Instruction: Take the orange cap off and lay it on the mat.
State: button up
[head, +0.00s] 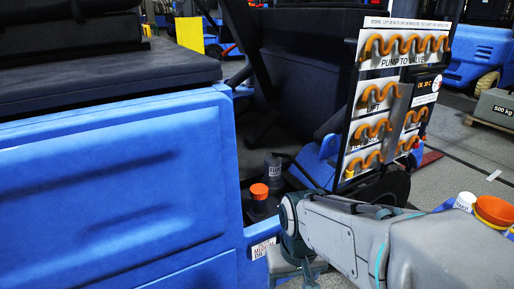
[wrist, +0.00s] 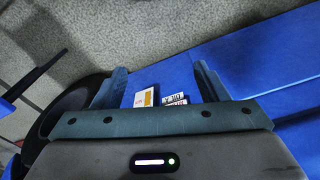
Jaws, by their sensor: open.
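The orange cap (head: 259,191) sits upright on a dark filler neck (head: 259,207) in a recess beside the blue machine body, in the head view. My gripper (head: 297,275) is low in the head view, below and right of the cap and apart from it; its fingertips are hard to make out there. In the wrist view my gripper (wrist: 160,72) is open, with its two fingers wide apart and nothing between them but the blue bodywork beyond. The cap does not show in the wrist view. I cannot make out the mat in either view.
The blue bodywork (head: 110,185) fills the left. A dark labelled cylinder (head: 273,166) stands behind the cap. A board with orange hoses (head: 390,95) rises to the right. An orange bowl (head: 494,210) and white container (head: 465,201) are at the right edge. Labels (wrist: 145,98) show on the bodywork.

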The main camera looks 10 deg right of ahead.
jog(key=w+r+m+p, duration=0.6)
jog(key=w+r+p, duration=0.4)
jog(key=p, duration=1.7)
jog(key=w+r+m+g+p, duration=0.1)
jog(key=w+r+m+p, duration=0.6)
jog(key=r+p, duration=1.3)
jog(key=w+p, duration=0.2)
jog(key=p, duration=0.5)
jog(key=shift+w, duration=0.35)
jog(key=shift+f, duration=0.1)
